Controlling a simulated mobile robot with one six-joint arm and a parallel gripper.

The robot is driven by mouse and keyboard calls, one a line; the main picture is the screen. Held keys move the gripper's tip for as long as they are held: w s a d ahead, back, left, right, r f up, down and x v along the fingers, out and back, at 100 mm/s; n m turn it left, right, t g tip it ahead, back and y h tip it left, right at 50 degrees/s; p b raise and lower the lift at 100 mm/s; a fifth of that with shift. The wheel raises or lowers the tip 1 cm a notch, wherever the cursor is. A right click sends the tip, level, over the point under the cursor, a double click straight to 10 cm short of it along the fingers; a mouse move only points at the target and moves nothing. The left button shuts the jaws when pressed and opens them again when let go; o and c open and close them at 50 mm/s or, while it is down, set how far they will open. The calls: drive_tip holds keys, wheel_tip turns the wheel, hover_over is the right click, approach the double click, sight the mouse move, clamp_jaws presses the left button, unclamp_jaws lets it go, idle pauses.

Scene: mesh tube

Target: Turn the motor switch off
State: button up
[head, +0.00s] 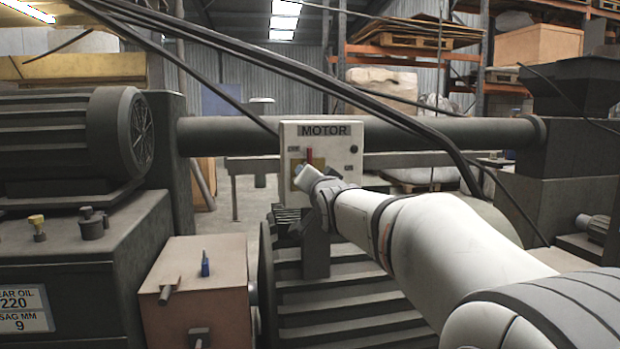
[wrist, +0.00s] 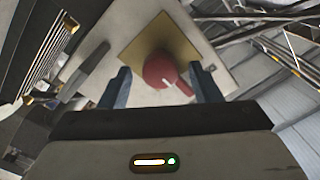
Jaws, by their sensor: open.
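The white motor switch box (head: 338,132), labelled MOTOR, stands in the middle of the head view. The red switch handle (head: 309,156) points up there, on a yellowish plate partly hidden by my gripper. In the wrist view the red handle (wrist: 166,72) sits on the gold plate (wrist: 150,35). My gripper (head: 302,172) is at the box front. Its two fingers (wrist: 159,85) are open in the wrist view, one on each side of the red handle. I cannot tell whether either finger touches it. The small labels beside the switch are too small to read.
Black cables (head: 340,88) hang across in front of the box's upper area. A large horizontal pipe (head: 230,136) runs behind it. A motor (head: 70,135) stands at left, and a brown box with a blue-handled lever (head: 200,290) at lower left. A dark ribbed housing (head: 350,295) lies below.

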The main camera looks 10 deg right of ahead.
drive_tip(key=s, duration=0.5)
drive_tip(key=shift+p, duration=0.3)
drive_tip(key=s+f+n+g+p, duration=0.2)
drive_tip(key=s+n+g+p, duration=0.5)
drive_tip(key=s+g+p, duration=0.8)
drive_tip(key=s+a+p, duration=0.1)
drive_tip(key=s+p, duration=1.3)
drive_tip(key=s, duration=0.1)
drive_tip(key=shift+s+f+n, duration=0.2)
drive_tip(key=shift+s+n, duration=0.1)
